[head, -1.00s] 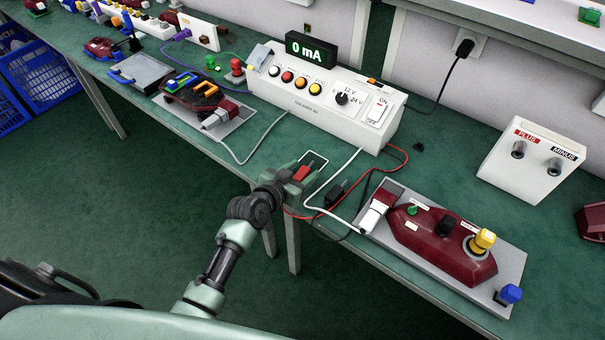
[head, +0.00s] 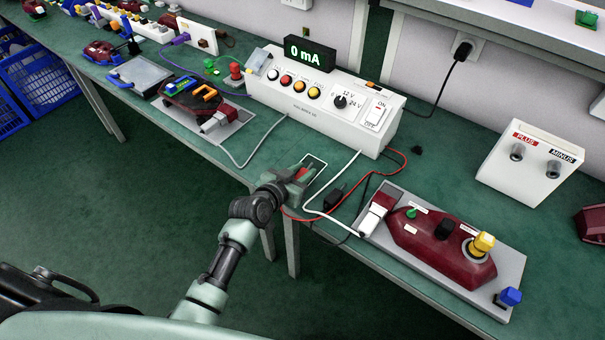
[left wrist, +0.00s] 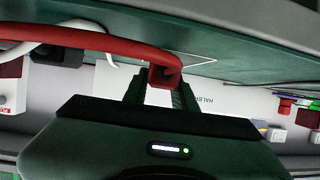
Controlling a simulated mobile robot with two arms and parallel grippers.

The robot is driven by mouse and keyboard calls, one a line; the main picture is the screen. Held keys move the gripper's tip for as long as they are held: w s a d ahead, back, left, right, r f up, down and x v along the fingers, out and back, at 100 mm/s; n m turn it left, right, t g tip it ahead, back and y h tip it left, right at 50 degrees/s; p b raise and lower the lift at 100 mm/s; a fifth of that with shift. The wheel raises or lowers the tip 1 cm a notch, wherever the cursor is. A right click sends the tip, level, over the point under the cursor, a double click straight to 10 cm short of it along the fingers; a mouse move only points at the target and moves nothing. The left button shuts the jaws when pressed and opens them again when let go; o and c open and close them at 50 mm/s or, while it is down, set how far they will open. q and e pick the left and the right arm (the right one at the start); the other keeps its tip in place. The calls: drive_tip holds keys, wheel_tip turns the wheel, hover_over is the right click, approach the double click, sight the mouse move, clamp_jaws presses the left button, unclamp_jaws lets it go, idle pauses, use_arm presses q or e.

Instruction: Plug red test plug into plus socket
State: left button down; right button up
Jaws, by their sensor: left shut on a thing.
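The red test plug (head: 304,173) is between the fingers of my left gripper (head: 299,178), near the table's front edge. In the left wrist view the red plug (left wrist: 165,76) and its thick red lead (left wrist: 95,38) show at the fingertips (left wrist: 160,94). My left gripper is shut on it; its fingers hide part of it. I cannot tell whether it touches the table. The plus socket (head: 517,153) is a dark round socket under the red PLUS label on a white box (head: 500,178) at the right, well away from the gripper. My right gripper is not in view.
A black plug (head: 334,199) lies just right of my gripper among red, black and white leads. A maroon lamp on a grey plate (head: 400,265) lies between gripper and socket box. A white power supply (head: 315,103) reading 0 mA stands behind.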

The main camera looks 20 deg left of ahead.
sight(303, 172)
use_arm(q)
wheel_tip(303, 172, up, 19)
drive_tip(key=p, duration=0.1)
drive_tip(key=shift+r, duration=0.2)
idle(0.3)
wheel_tip(303, 172, down, 20)
drive_tip(key=shift+r+b, duration=0.2)
drive_tip(key=shift+b, duration=0.1)
drive_tip(key=shift+f, duration=0.1)
drive_tip(key=shift+f, duration=0.15)
drive_tip(key=c, duration=1.1)
unclamp_jaws()
